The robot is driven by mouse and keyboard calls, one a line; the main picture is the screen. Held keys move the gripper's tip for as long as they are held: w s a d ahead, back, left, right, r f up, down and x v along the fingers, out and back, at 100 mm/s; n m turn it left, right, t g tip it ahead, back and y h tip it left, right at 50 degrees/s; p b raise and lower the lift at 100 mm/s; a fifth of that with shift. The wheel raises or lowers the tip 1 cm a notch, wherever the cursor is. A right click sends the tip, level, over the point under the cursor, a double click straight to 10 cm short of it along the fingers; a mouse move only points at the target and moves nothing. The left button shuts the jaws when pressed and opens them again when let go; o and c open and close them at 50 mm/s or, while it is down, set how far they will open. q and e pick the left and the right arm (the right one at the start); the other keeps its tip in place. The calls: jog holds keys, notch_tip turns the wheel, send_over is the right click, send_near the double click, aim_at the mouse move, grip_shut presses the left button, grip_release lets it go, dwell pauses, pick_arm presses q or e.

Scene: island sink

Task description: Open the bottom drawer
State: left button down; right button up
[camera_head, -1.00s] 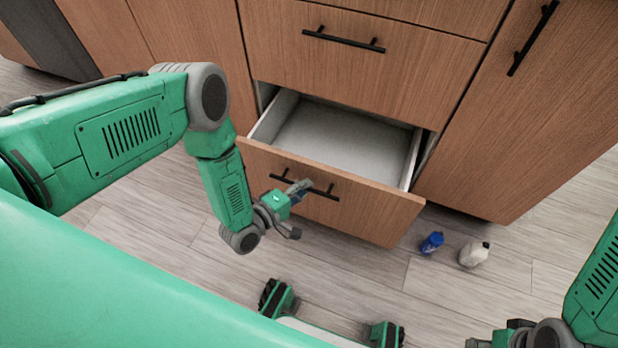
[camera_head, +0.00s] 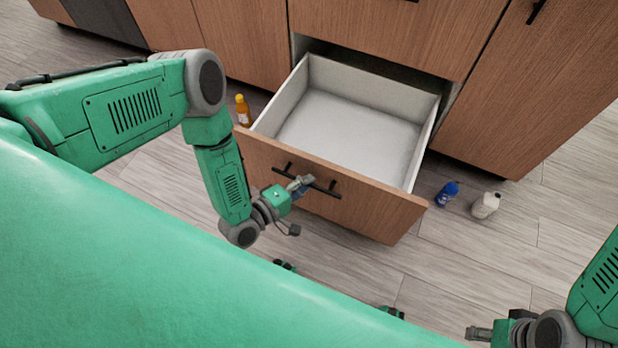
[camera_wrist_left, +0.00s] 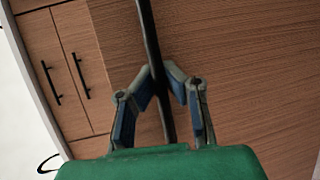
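The bottom drawer (camera_head: 375,209) is pulled well out of the wooden cabinet, and its white interior is empty. Its black bar handle (camera_head: 331,189) is on the drawer front. My left gripper (camera_head: 301,185) is at this handle. In the left wrist view, the fingers of my left gripper (camera_wrist_left: 160,74) close in on the black handle (camera_wrist_left: 153,40) from both sides, with the bar between the fingertips. My right gripper (camera_head: 480,332) is at the bottom right, away from the drawer, and its fingers are too unclear to judge.
A blue bottle (camera_head: 447,194) and a white bottle (camera_head: 486,205) stand on the floor right of the drawer. An orange bottle (camera_head: 242,110) stands left of it. The closed upper drawer (camera_head: 390,38) is above. The wooden floor in front is mostly clear.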

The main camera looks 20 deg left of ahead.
pick_arm(q)
jog(key=shift+s+a+f, duration=0.2)
jog(key=shift+s+a, duration=0.05)
jog(key=shift+a, duration=0.05)
jog(key=c, duration=1.6)
grip_release()
jog(key=shift+s+r, duration=0.1)
jog(key=v, duration=1.1)
jog(key=shift+s+a, duration=0.2)
jog(key=shift+s, duration=0.1)
